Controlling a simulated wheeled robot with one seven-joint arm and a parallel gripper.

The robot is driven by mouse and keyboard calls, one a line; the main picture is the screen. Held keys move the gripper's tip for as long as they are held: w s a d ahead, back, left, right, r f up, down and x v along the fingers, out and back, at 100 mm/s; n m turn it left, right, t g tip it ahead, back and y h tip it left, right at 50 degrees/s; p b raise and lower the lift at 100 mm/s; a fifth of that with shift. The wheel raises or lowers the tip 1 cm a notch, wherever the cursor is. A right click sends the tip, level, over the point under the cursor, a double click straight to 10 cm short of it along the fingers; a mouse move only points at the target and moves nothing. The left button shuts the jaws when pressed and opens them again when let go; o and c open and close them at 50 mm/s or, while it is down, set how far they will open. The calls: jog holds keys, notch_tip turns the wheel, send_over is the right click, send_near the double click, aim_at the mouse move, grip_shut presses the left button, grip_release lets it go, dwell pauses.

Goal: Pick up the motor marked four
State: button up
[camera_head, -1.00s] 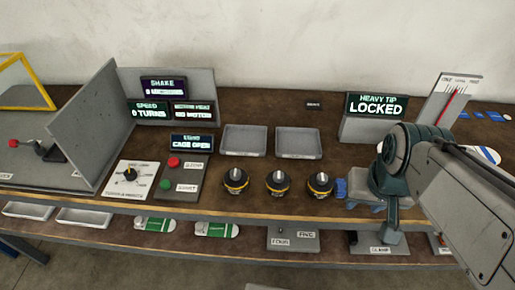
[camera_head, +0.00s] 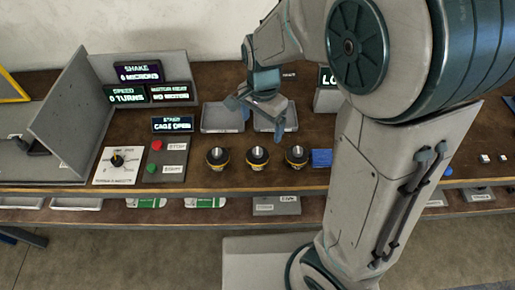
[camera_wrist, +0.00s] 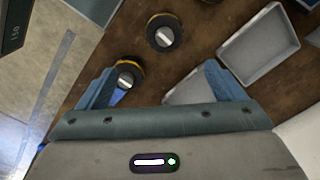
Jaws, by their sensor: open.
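Three black motors with yellow bands and silver shafts stand upright in a row on the bench: a left motor (camera_head: 217,158), a middle motor (camera_head: 257,157) and a right motor (camera_head: 296,157). No number can be read on any of them. My gripper (camera_head: 258,115) is open and empty, above the bench behind the row, near the grey trays. In the wrist view, one motor (camera_wrist: 165,33) shows ahead of my gripper (camera_wrist: 160,84). Another motor (camera_wrist: 125,73) shows beside the left finger, which partly overlaps it.
Grey trays, a left one (camera_head: 222,118) and a right one (camera_head: 270,122), lie behind the motors. A blue block (camera_head: 321,158) sits right of the row. A button panel (camera_head: 166,160) and a dial plate (camera_head: 117,165) stand left. A lower shelf holds a labelled grey plate (camera_head: 277,206).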

aim_at(257, 150)
notch_tip(257, 150, down, 9)
jog(key=shift+w+a+r, duration=0.1)
jog(key=shift+w+a, duration=0.05)
jog(key=shift+w+a+f, duration=0.1)
jog(key=shift+a+f, duration=0.05)
jog(key=shift+f, duration=1.15)
jog(key=shift+a+f, duration=0.15)
jog(key=shift+f, duration=1.15)
jog(key=c, duration=1.4)
jog(key=shift+c, duration=0.4)
jog(key=shift+r, duration=0.2)
